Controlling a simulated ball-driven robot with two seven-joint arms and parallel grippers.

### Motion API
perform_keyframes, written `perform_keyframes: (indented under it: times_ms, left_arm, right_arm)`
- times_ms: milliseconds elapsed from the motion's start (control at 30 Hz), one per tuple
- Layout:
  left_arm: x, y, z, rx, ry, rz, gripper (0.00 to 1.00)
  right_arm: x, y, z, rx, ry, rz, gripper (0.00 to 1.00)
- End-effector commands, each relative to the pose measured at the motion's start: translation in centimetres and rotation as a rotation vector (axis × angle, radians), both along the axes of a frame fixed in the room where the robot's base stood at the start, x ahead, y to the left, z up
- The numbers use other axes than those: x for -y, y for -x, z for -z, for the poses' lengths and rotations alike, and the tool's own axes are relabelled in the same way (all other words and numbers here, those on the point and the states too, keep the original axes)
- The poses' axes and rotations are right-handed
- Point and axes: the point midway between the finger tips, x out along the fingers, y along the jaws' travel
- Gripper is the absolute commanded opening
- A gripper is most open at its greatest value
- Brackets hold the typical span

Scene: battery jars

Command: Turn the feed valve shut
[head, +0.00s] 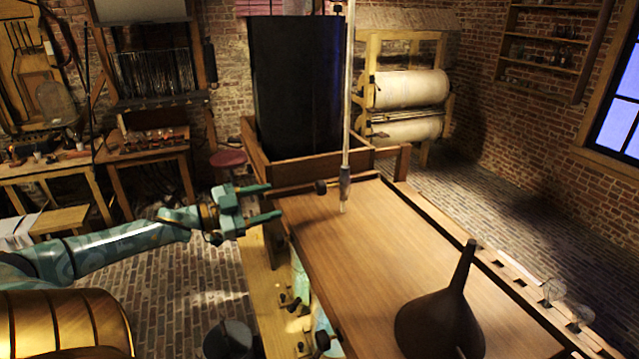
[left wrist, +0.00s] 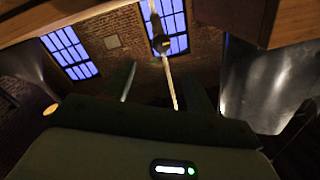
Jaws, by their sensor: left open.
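A thin glass tube (head: 348,90) stands upright beside the black tank (head: 297,90), with a metal fitting (head: 345,180) near its lower end. A dark round knob (head: 320,187) sticks out to the left of that fitting; I take it for the feed valve's handle. My left gripper (head: 274,201) is open and empty, left of the knob and apart from it, its fingers pointing toward it. In the left wrist view the fingers (left wrist: 162,90) stand apart, with the pale tube (left wrist: 170,85) and a dark knob (left wrist: 161,43) showing beyond, between them. My right gripper is not in view.
A dark funnel (head: 445,315) stands on the wooden bench top (head: 400,245) at the front right. A wooden tray frame (head: 285,174) surrounds the tank's foot. Glass jars and dark knobs (head: 290,302) show below the bench's left edge. A bucket (head: 228,340) stands on the floor.

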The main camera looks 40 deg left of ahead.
Motion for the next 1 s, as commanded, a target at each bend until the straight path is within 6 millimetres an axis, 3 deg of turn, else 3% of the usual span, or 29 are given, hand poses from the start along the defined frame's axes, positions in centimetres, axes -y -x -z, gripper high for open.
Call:
perform_keyframes:
  times_ms: [300, 600, 1000]
  left_arm:
    - [2.1, -5.3, -0.1, 0.007, -0.003, -0.002, 0.56]
    - [3.7, -9.3, -0.2, 0.005, 0.001, -0.005, 0.56]
    - [5.2, -12.7, 0.0, 0.001, -0.002, -0.004, 0.56]
  right_arm:
    - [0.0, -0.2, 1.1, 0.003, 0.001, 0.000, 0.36]
    - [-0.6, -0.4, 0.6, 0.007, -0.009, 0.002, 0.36]
    - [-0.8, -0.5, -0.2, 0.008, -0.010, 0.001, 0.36]
